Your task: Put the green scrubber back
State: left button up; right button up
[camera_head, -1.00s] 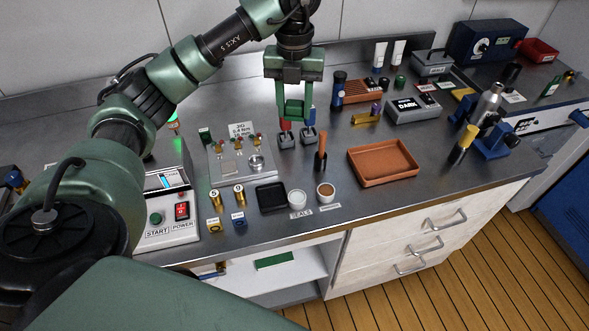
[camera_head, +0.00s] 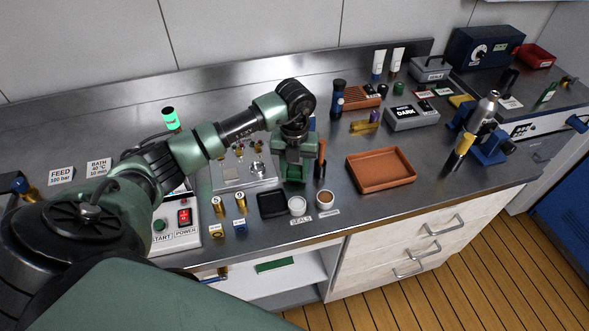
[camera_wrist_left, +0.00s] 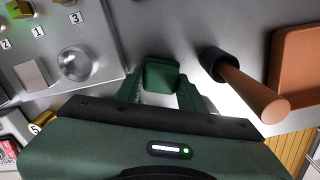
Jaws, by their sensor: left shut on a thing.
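My left gripper (camera_head: 295,176) is low over the bench, just behind the white round cup and beside the upright orange-handled tool. In the left wrist view a small dark green block, which I take to be the green scrubber (camera_wrist_left: 163,75), sits between its fingertips, and the gripper is shut on it. The scrubber's underside is hidden, so I cannot tell whether it touches the bench. My right gripper is not in view.
The orange-handled tool (camera_head: 320,162) stands close on the gripper's right; it also shows in the left wrist view (camera_wrist_left: 250,90). The numbered metal panel (camera_head: 230,175) is to the left. A black tray (camera_head: 272,204), white cup (camera_head: 297,205) and orange tray (camera_head: 382,172) are near.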

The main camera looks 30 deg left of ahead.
pick_arm(q)
jog(key=shift+f, duration=0.45)
jog(key=shift+f, duration=0.1)
jog(key=o, duration=1)
jog(key=shift+o, duration=0.2)
